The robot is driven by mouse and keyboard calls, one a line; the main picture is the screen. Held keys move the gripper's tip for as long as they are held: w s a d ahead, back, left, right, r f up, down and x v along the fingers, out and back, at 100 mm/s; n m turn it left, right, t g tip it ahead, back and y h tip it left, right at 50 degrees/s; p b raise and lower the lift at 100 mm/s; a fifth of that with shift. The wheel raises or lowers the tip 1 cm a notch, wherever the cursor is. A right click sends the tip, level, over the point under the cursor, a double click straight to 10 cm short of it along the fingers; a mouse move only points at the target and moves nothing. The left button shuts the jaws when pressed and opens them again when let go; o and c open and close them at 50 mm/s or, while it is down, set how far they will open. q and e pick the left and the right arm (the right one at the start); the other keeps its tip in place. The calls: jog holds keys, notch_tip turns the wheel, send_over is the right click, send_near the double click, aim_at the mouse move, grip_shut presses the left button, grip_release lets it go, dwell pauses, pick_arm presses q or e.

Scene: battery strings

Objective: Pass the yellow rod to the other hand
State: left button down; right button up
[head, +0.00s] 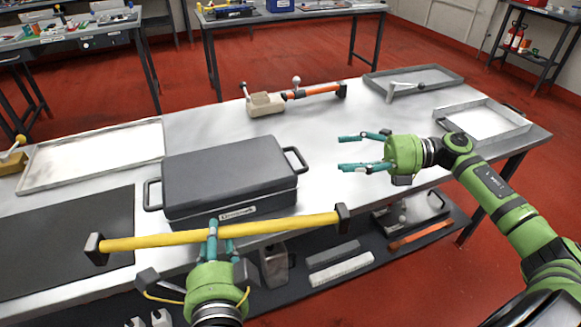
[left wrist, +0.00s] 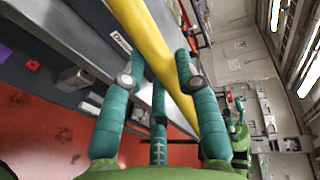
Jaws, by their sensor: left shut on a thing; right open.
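The yellow rod (head: 270,226) has a dark block on each end and lies level in front of the grey case in the head view. My left gripper (head: 213,237) is shut on the rod near its middle, at the table's front edge. In the left wrist view the rod (left wrist: 150,50) runs between the teal fingers (left wrist: 158,85). My right gripper (head: 364,151) is open and empty above the table, right of the case, its fingers pointing left. The rod's right end is below and left of it, apart from it.
A grey case (head: 225,175) with side handles stands on the table behind the rod. Shallow trays (head: 95,158) lie at left and right (head: 485,122). A beige block with an orange-handled bar (head: 318,91) sits at the back. The table (head: 335,128) is clear around its middle.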

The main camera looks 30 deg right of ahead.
jog(key=a+r+n+g, duration=0.2)
jog(key=a+n+g, duration=0.4)
jog(key=a, duration=0.2)
jog(key=n+g+h, duration=0.4)
jog(key=n+h, duration=0.1)
jog(key=n, duration=0.1)
send_near(245, 226)
jog(key=x, duration=1)
pick_arm(q)
jog(key=shift+r, duration=0.1)
pick_arm(e)
jog(key=shift+d, duration=0.1)
grip_shut()
pick_arm(q)
jog(key=c, duration=0.8)
grip_release()
jog(key=shift+c, duration=0.2)
jog(key=shift+d, duration=0.1)
